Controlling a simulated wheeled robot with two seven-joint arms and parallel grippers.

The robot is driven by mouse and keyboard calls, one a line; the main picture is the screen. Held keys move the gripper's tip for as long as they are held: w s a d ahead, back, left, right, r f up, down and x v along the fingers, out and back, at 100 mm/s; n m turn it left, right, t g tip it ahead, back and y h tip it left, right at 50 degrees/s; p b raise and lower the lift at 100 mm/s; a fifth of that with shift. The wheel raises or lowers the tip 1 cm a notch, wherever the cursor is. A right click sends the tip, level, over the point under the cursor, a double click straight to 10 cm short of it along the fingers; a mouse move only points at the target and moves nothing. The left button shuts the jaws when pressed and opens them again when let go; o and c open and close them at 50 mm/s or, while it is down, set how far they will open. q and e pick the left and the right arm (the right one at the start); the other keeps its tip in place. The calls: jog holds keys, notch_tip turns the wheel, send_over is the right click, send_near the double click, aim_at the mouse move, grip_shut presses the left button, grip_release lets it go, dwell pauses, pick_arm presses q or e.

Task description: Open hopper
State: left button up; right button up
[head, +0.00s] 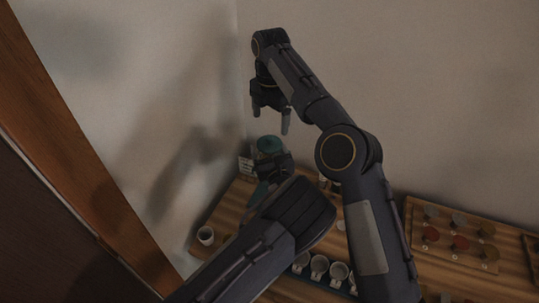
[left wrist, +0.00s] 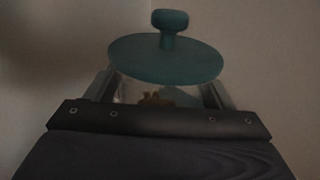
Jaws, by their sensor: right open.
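The hopper (left wrist: 150,97) is a clear container with brown contents, seen in the left wrist view. Its round teal lid (left wrist: 165,58) with a knob sits on top; in the head view the lid (head: 270,144) shows near the wall corner. My left gripper (head: 272,172) is at the hopper, just below the lid. Its fingers lie against both sides of the hopper in the left wrist view (left wrist: 160,92), and it looks shut on it. My right gripper (head: 271,122) is open and empty, pointing down above the lid. My left gripper and forearm hide much of what is below the hopper.
A white cup (head: 206,235) stands on the wooden counter (head: 405,281) at its left end. Several cups (head: 319,266) stand at the front, partly behind my arms. A wooden board (head: 440,262) with coloured round pieces lies at right. Walls close in behind the hopper.

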aim_at(270, 139)
pick_arm(q)
jog(key=shift+f, duration=0.2)
jog(key=c, duration=1.1)
pick_arm(e)
jog(key=shift+o, duration=0.4)
jog(key=shift+s+a+r, duration=0.1)
jog(key=shift+a, duration=0.15)
jog(key=shift+o, duration=0.5)
jog(key=shift+r+m, duration=0.2)
jog(key=shift+m, duration=0.2)
jog(key=m, duration=0.1)
jog(key=r+m+t, duration=0.1)
jog(key=m, duration=0.1)
jog(key=shift+s+a+r, duration=0.15)
jog(key=shift+a, duration=0.1)
jog(key=s+d+r+m+t+y, duration=0.1)
jog(key=s+d+r+m+t, duration=0.15)
jog(key=m, duration=1.55)
jog(key=shift+m, duration=0.3)
jog(key=x, duration=0.4)
jog(key=s+x, duration=0.1)
jog(key=x, duration=0.7)
jog(key=shift+s+a+f, duration=0.15)
jog(key=shift+a+f, duration=0.15)
